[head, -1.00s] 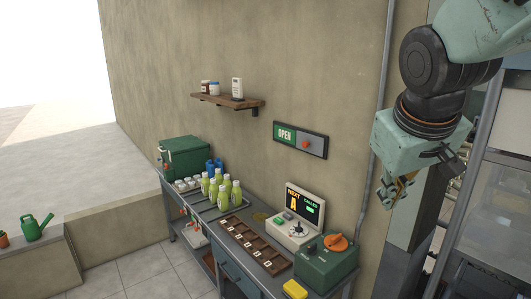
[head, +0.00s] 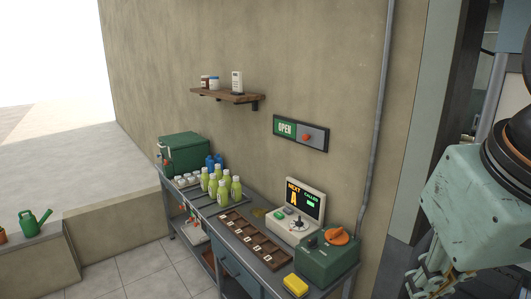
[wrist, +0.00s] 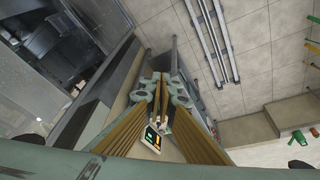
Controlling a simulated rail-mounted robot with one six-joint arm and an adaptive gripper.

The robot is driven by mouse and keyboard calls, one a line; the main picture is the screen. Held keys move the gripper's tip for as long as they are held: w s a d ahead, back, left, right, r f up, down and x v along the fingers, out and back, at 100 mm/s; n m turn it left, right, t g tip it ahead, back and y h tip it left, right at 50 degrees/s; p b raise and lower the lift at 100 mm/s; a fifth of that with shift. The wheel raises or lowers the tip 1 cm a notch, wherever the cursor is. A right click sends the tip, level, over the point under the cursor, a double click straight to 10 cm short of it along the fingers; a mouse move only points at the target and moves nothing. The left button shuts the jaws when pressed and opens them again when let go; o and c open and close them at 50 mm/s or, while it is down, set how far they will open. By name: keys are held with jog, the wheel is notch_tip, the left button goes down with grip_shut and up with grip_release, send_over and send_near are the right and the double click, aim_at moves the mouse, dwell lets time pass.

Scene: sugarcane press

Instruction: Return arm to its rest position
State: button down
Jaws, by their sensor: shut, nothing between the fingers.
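My arm's teal wrist block (head: 475,195) hangs at the right edge of the head view, in the air to the right of the wall and the counter. In the wrist view my gripper (wrist: 163,82) shows with its ribbed yellow-brown finger pads drawn together at the tips. It is shut and holds nothing. In the head view its fingers are mostly cut off or hidden low at the right, and the upper arm is largely out of frame.
The grey counter (head: 226,270) carries green-yellow bottles (head: 222,190), a slotted wooden tray (head: 252,240), a display console (head: 300,215), a green box with an orange knob (head: 328,258) and a yellow sponge (head: 295,285). A vertical pipe (head: 380,110) runs along the wall.

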jog(key=shift+s+a+f, duration=0.2)
jog(key=shift+s+f, duration=0.05)
jog(key=shift+s, duration=0.45)
jog(key=shift+s+a+f, duration=0.2)
jog(key=shift+s+f, duration=0.05)
jog(key=shift+s, duration=0.45)
jog(key=shift+s+a+f, duration=0.2)
jog(key=shift+s+f, duration=0.05)
jog(key=shift+s, duration=0.45)
jog(key=shift+w, duration=0.2)
